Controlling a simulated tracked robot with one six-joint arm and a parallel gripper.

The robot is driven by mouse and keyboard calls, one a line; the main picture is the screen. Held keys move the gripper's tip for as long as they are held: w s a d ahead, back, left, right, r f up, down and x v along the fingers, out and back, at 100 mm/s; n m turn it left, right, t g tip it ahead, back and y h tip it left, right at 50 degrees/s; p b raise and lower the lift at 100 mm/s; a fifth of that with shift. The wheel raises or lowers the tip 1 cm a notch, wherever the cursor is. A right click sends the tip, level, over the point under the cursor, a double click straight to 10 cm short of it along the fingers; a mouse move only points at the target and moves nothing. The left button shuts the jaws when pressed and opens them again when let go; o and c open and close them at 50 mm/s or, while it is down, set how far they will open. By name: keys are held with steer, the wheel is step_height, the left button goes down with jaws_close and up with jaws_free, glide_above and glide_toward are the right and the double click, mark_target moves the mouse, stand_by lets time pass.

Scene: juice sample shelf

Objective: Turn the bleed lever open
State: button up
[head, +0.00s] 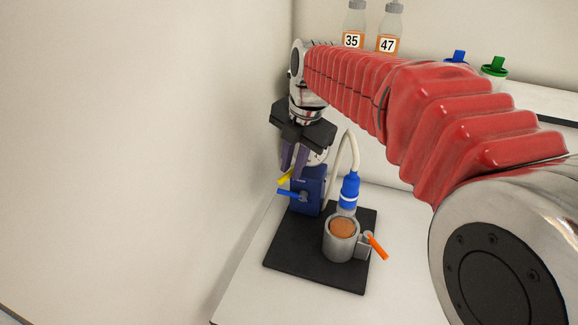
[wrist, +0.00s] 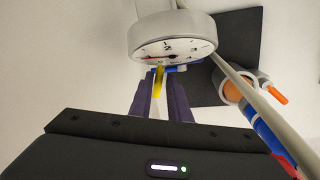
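A blue block (head: 308,188) stands on a black base plate (head: 320,262). It bears a yellow lever (head: 286,179) and, just below it, a blue lever (head: 291,194). An orange lever (head: 377,247) sits on the side of a grey cup holder. I cannot tell by a label which one is the bleed lever. My gripper (head: 291,172) points down just above the yellow lever, its purple fingers apart and empty. In the wrist view the yellow lever (wrist: 159,77) shows between the fingertips; the round gauge (wrist: 172,42) partly hides the block, and contact cannot be told.
The grey cup holder (head: 341,248) holds an orange-brown sample, with a blue probe (head: 349,188) and a pale hose above. Bottles 35 (head: 353,30) and 47 (head: 389,35) stand at the back. A wall (head: 130,150) lies close on the left.

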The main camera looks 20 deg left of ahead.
steer(key=shift+s+a+f, duration=0.1)
steer(key=shift+s, duration=0.1)
steer(key=shift+r, duration=0.35)
steer(key=v, duration=1.3)
steer(key=shift+w, duration=0.1)
